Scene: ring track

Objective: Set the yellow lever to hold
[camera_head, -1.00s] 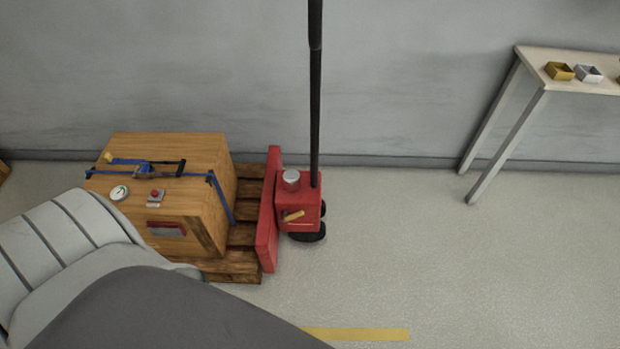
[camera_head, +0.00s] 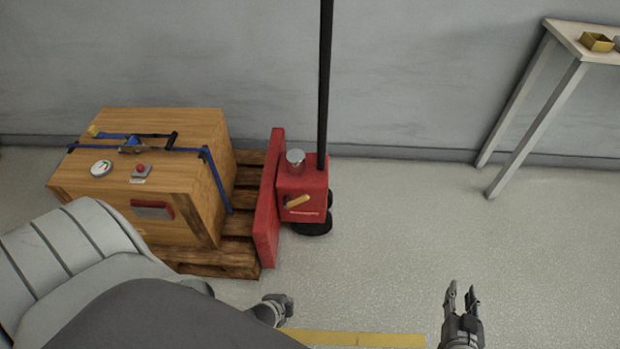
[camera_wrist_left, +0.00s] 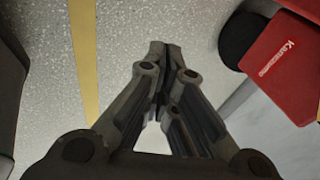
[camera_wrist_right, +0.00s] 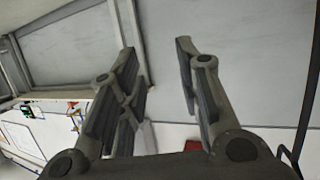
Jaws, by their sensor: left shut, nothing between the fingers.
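The yellow lever (camera_head: 298,201) sits on the front face of the red pallet-jack housing (camera_head: 303,186), slanting slightly up to the right. My right gripper (camera_head: 462,291) is open and empty at the lower right, well away from the lever.
A black handle pole (camera_head: 325,85) rises from the red housing. A wooden crate (camera_head: 205,140) with a blue strap, gauge and red button stands on a pallet (camera_head: 243,258) at left. A light table (camera_head: 590,50) stands at upper right. Floor right of the jack is clear.

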